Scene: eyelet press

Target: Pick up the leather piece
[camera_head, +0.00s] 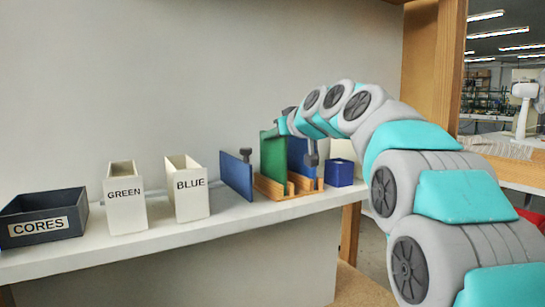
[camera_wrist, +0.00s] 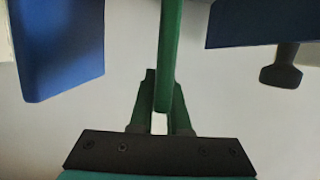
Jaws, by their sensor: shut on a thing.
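My gripper (camera_wrist: 162,100) is shut on a flat green panel (camera_wrist: 170,45), which shows edge-on between the two fingers in the wrist view. In the head view the green panel (camera_head: 273,160) stands upright at the wooden rack (camera_head: 290,191), with my gripper (camera_head: 283,124) at its upper edge. Whether its lower edge still touches the rack I cannot tell. Blue panels stand on both sides, one to the left (camera_head: 237,176) and one to the right (camera_head: 298,158). Nothing is plainly recognisable as leather; the green panel may be the leather piece.
On the white shelf (camera_head: 150,238) stand a dark CORES bin (camera_head: 65,232), a white GREEN bin (camera_head: 126,212), a white BLUE bin (camera_head: 192,200) and a small blue box (camera_head: 340,174). A dark knob (camera_wrist: 282,75) is close on the right in the wrist view. A wooden post (camera_head: 428,75) rises behind my arm.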

